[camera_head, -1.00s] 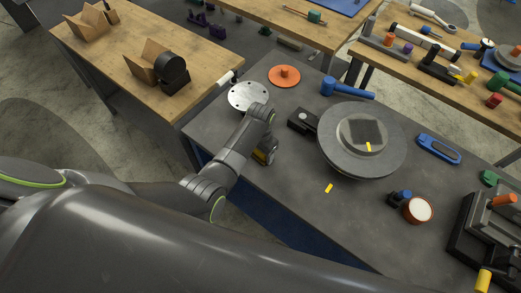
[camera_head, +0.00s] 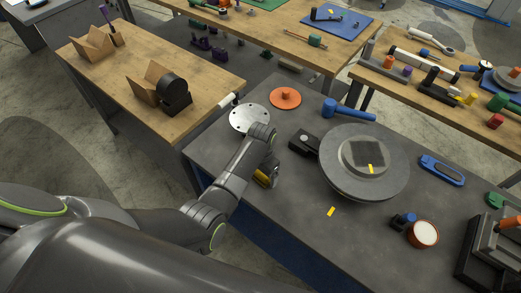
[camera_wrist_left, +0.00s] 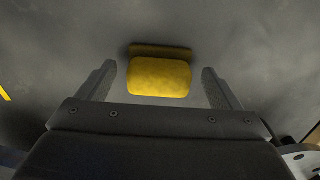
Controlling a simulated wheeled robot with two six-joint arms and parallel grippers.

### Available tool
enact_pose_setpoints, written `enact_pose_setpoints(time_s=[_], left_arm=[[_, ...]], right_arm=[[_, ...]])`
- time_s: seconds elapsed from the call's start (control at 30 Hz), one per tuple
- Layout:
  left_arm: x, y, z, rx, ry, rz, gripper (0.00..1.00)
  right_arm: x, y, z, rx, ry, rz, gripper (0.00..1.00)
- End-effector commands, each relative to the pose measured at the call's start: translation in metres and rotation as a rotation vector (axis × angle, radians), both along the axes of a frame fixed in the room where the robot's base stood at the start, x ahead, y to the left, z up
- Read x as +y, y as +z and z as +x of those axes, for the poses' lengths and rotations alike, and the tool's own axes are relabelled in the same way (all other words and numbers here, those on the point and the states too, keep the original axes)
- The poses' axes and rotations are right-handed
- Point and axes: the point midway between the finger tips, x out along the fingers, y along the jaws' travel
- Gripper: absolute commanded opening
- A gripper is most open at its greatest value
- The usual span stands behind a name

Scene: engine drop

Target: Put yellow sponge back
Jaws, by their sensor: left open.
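The yellow sponge (camera_wrist_left: 159,77) is between the two fingers of my left gripper (camera_wrist_left: 159,70) in the left wrist view. A gap shows on each side of it, so the fingers are open and apart from it. A darker yellow strip shows along its upper edge. In the head view, the sponge (camera_head: 262,179) is partly hidden by my left gripper (camera_head: 270,177), low at the near left edge of the dark grey table (camera_head: 290,205). My right gripper is not in view.
On the same table are a round grey turntable (camera_head: 338,185), a black block (camera_head: 304,142), a white perforated disc (camera_head: 248,118), an orange disc (camera_head: 286,97) and a blue hammer (camera_head: 350,111). A yellow strip (camera_head: 331,212) lies on bare tabletop right of my gripper.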

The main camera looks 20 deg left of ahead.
Motion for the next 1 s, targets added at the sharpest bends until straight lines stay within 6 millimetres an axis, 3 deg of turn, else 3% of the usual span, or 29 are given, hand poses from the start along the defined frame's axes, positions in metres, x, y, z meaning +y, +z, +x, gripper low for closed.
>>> enact_pose_setpoints(time_s=[0.23,0.57,0.67,0.8,1.0], left_arm=[[0.005,0.040,0.003,-0.006,-0.001,-0.001,0.86],[0.004,0.117,0.003,-0.007,-0.001,-0.001,0.86],[0.005,0.145,0.002,-0.004,-0.001,-0.001,0.86],[0.005,0.157,0.001,0.001,0.000,0.000,0.86],[0.005,0.163,0.002,0.000,-0.001,-0.001,0.86]], right_arm=[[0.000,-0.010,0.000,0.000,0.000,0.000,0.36],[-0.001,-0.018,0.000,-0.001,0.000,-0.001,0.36],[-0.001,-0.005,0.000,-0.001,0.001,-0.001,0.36],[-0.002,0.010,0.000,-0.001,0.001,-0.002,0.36],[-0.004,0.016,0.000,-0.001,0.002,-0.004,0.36]])
